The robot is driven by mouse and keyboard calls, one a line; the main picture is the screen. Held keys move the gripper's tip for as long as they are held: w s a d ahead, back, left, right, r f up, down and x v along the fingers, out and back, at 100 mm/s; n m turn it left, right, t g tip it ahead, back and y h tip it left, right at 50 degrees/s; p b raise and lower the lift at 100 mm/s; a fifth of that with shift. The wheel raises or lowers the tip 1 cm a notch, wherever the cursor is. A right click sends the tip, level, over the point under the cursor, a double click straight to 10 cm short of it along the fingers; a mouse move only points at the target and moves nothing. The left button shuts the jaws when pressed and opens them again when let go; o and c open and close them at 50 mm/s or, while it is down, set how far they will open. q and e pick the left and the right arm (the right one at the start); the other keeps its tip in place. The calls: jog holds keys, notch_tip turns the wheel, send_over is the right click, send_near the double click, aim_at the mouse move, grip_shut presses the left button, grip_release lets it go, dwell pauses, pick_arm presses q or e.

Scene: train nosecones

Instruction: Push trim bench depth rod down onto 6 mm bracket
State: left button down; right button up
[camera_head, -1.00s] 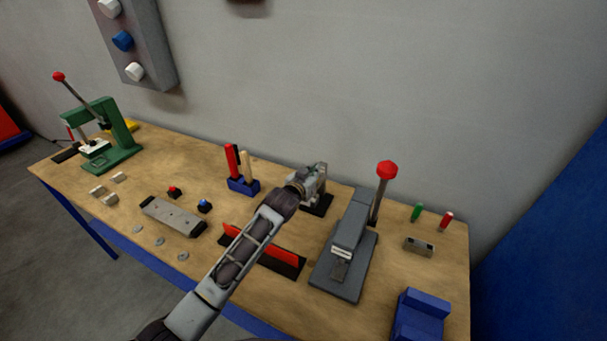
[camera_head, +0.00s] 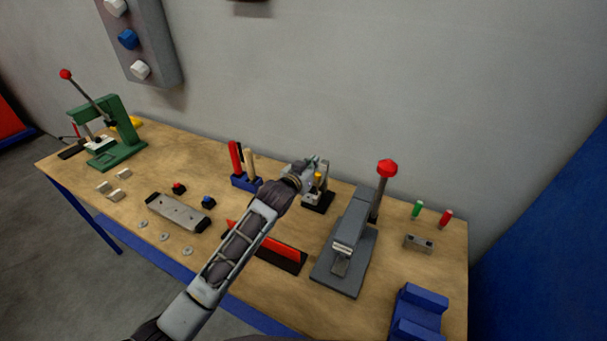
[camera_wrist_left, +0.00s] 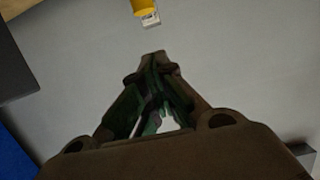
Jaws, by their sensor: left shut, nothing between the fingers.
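A small fixture with a yellow knob (camera_head: 318,177) on top stands on a black base (camera_head: 318,205) at the back middle of the bench; I take it for the trim bench depth rod. The yellow knob also shows at the top edge of the left wrist view (camera_wrist_left: 146,7), with a small pale metal part (camera_wrist_left: 150,20) beside it. My left gripper (camera_head: 316,163) is shut and empty, close to the knob and partly over the fixture. Its fingertips (camera_wrist_left: 153,57) look apart from the knob in the wrist view. The 6 mm bracket cannot be made out. My right gripper is out of view.
A grey lever press (camera_head: 345,240) with a red ball handle stands right of the fixture. A blue holder (camera_head: 246,182) with upright tools stands left. A red bar (camera_head: 280,247) lies in front. A green press (camera_head: 118,135) stands far left. The wall is close behind.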

pick_arm(q)
jog(key=b+v, duration=0.1)
jog(key=v, duration=0.5)
jog(key=shift+s, duration=0.2)
jog(key=shift+r, duration=0.1)
jog(key=shift+a, duration=0.1)
dwell(0.5)
